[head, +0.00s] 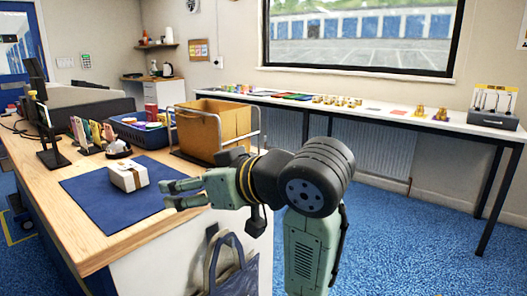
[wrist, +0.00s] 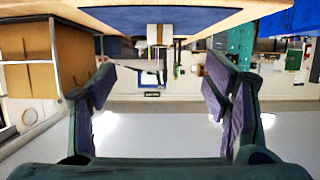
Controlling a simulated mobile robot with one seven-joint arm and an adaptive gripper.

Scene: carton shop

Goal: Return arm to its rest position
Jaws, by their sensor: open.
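My gripper (head: 167,194) is open and empty, its two fingers apart and pointing left over the front edge of the wooden counter (head: 120,242). In the wrist view my gripper (wrist: 155,82) shows both fingers spread wide with nothing between them. My arm is bent, with the forearm reaching left from a large dark joint. A small white box with a tan band (head: 128,178) sits on the blue mat (head: 92,207), left of the fingertips and apart from them. It also shows small at the top of the wrist view (wrist: 159,36), which looks upside down.
A brown carton in a wire frame (head: 213,128) stands behind my gripper on the counter. A blue basket (head: 140,134) and a card stand (head: 50,150) are further left. A bag (head: 232,270) hangs on the counter's side. Blue floor (head: 420,240) is clear at right.

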